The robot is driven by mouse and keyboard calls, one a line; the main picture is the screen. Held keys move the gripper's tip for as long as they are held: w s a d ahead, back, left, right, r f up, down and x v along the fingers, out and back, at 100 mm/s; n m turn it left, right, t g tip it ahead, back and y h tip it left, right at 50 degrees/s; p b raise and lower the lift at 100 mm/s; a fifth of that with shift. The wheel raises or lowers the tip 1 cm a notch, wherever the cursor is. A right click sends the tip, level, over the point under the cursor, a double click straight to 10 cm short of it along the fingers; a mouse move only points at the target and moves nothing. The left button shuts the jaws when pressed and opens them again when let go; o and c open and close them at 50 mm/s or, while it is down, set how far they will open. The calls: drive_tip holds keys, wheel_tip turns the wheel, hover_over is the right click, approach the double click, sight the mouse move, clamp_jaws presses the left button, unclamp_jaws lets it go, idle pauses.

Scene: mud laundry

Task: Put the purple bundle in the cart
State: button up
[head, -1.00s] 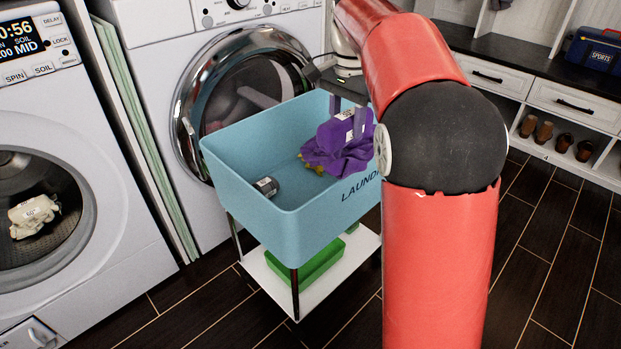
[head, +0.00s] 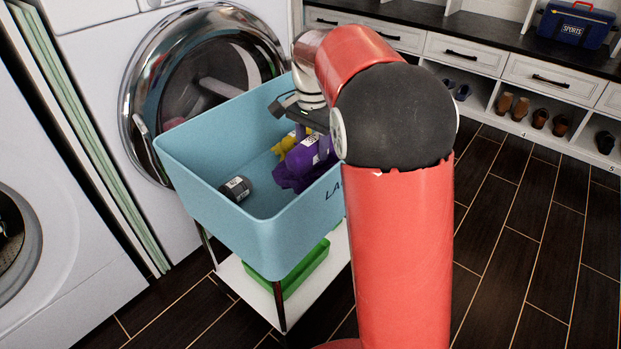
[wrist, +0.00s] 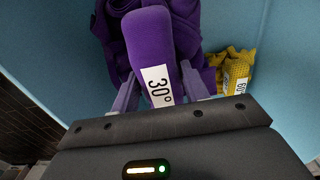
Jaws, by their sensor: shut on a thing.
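The purple bundle (head: 303,158) is a dark purple cloth with a label. It is inside the blue laundry cart (head: 204,148), near the right wall. In the wrist view the bundle (wrist: 150,50) sits between my two fingers, and its label reads 30°. My gripper (wrist: 152,92) is shut on it; in the head view my gripper (head: 312,138) reaches down into the cart from above. I cannot tell whether the bundle touches the cart floor.
A yellow bundle (head: 286,143) and a dark grey rolled item (head: 236,188) lie in the cart. A green tray (head: 300,272) is on the lower shelf. A front-load washer (head: 105,45) stands behind. Shoe cubbies (head: 480,95) line the back right; the floor (head: 510,230) before them is clear.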

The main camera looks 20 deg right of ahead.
wheel_tip(320, 180, down, 9)
drive_tip(key=shift+b, duration=0.6)
drive_tip(key=shift+f, duration=0.15)
drive_tip(key=o, duration=1.4)
drive_tip(key=shift+c, duration=0.2)
wheel_tip(320, 180, up, 12)
drive_tip(key=shift+r+p, duration=0.15)
drive_tip(key=shift+p, duration=0.9)
